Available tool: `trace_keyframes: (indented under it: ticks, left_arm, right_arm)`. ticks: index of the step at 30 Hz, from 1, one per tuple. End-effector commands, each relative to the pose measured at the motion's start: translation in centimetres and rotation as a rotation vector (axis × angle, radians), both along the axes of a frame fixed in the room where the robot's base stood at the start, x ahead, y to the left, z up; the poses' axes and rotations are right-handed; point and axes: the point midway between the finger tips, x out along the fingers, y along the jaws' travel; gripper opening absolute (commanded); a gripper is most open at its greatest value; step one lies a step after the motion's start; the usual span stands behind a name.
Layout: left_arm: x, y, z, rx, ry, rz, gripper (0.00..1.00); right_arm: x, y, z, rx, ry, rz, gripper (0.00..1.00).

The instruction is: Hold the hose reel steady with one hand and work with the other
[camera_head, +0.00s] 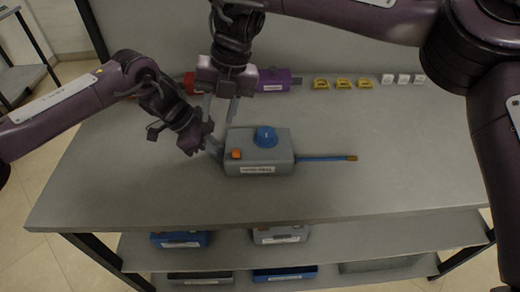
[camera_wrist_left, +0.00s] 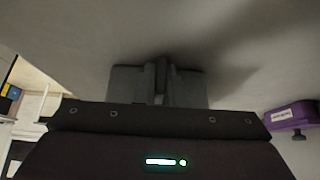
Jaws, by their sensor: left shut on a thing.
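The hose reel (camera_head: 258,165) is a grey box with a label on its front, standing on the grey table. It has a blue knob (camera_head: 265,137) on top and an orange button (camera_head: 236,154) at the front left. A thin blue hose (camera_head: 322,158) with a brass-coloured tip sticks out to the right. My left gripper (camera_head: 214,147) is shut at the reel's left end; its fingers show close together in the left wrist view (camera_wrist_left: 160,82). The exact grip spot is partly hidden. My right gripper (camera_head: 221,110) points down above and behind the left one, fingers apart and empty.
A purple labelled item (camera_head: 274,80), a red item (camera_head: 190,83), several yellow pieces (camera_head: 343,83) and white blocks (camera_head: 402,79) line the table's back. Bins (camera_head: 180,239) stand on the shelf below. The table's right and front are clear.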

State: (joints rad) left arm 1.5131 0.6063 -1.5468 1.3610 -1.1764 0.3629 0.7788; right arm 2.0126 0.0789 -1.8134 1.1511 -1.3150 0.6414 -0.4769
Motion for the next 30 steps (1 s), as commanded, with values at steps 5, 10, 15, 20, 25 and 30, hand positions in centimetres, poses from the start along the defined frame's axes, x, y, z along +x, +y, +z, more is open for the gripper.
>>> trace_keyframes:
  ticks: [5,10,15,20,25,30]
  left_arm:
    - [0.0,0.0,0.0,-0.001,0.000,-0.001,0.00]
    - [0.0,-0.1,0.0,-0.001,0.000,-0.001,0.00]
    - [0.0,-0.1,0.0,-0.002,0.000,-0.002,0.00]
    - [0.0,-0.1,0.0,-0.002,0.000,-0.002,0.00]
    - [0.0,-0.1,0.0,-0.002,0.000,-0.002,0.00]
    - [0.0,-0.1,0.0,-0.002,0.000,-0.002,0.00]
  right_arm:
    - [-1.6,-1.9,0.0,-0.206,-0.016,-0.065,0.35]
    - [-1.9,-2.8,-0.1,-0.273,-0.023,-0.101,0.35]
    - [-2.0,-2.9,-1.6,-0.275,-0.019,-0.102,0.35]
    - [-2.0,-2.9,-3.9,-0.273,-0.019,-0.101,0.35]
    - [-2.0,-2.8,-6.2,-0.272,-0.019,-0.100,0.35]
    - [-2.0,-2.8,-7.8,-0.271,-0.020,-0.100,0.35]
